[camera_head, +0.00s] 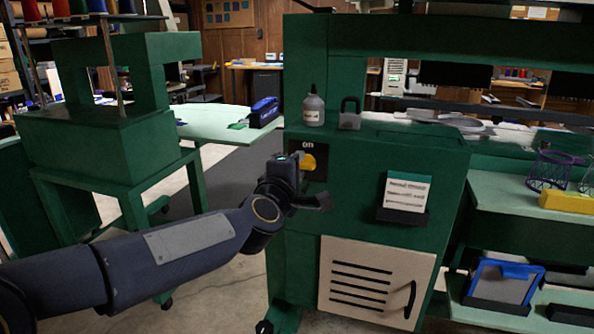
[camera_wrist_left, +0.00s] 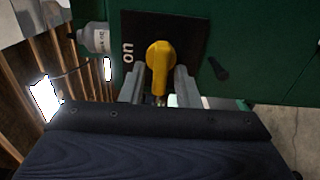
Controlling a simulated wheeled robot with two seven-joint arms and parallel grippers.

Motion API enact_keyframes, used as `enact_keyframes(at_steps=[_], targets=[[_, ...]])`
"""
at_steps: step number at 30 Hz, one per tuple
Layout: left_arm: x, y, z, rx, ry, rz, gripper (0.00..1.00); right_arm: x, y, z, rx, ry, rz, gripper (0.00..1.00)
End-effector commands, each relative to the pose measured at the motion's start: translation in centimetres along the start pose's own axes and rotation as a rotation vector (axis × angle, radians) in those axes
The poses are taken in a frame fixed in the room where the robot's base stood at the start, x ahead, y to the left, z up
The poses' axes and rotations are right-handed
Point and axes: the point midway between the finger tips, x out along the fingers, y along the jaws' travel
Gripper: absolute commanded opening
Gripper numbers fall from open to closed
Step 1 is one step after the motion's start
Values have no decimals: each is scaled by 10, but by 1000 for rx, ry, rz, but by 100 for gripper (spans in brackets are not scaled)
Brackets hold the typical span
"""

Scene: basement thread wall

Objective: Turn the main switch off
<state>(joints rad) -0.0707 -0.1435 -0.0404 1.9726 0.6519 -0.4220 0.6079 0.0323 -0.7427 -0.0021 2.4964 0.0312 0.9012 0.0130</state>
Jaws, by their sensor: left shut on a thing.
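The main switch is a yellow rotary knob (camera_head: 308,162) on a black plate (camera_head: 306,144) on the green machine's front. The plate reads "on" above the knob in the head view. In the left wrist view the knob (camera_wrist_left: 160,56) stands between the two grey fingers, and the "on" lettering is to its left. My left gripper (camera_wrist_left: 160,88) is shut on the knob. In the head view my left gripper (camera_head: 299,165) and wrist hide part of the knob and plate. My right gripper is in neither view.
A grey bottle (camera_head: 313,108) and a padlock (camera_head: 349,115) stand on the machine's ledge above the switch. A card holder (camera_head: 404,198) is right of it, with a beige vented door (camera_head: 373,285) below.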

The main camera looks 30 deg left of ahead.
Motion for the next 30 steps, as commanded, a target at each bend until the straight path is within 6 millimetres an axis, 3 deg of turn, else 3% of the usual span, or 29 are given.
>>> enact_keyframes(at_steps=[11, 12, 13, 23, 30], targets=[[0, 0, 0, -4, 0, -1, 6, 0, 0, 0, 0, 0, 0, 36], [0, 0, 0, -4, 0, -1, 34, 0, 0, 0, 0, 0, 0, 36], [0, 0, 0, -3, 0, -1, 35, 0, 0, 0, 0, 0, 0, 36], [-5, 1, 0, -3, 0, 0, 35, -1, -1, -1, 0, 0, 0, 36], [-44, 3, -1, -3, 1, 2, 35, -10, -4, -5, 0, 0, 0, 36]])
